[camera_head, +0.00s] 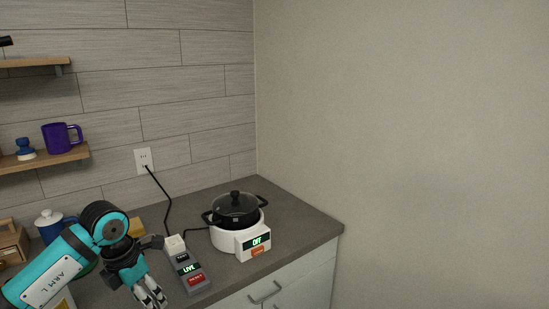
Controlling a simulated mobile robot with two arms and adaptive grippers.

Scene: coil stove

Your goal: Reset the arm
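My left arm, teal and black with the label "ARM L", comes in from the lower left over the counter. My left gripper (152,297) hangs with its fingers pointing down, just left of and below the grey power strip (187,265). The fingertips lie close together and are small in the picture, so I cannot tell whether they are open or shut. No object shows clearly between them. My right gripper is not in view.
A white coil stove (228,240) reading "OFF" bears a black lidded pot (236,211). The strip reads "LIVE" and is corded to a wall outlet (144,159). The counter (303,226) is clear right of the stove.

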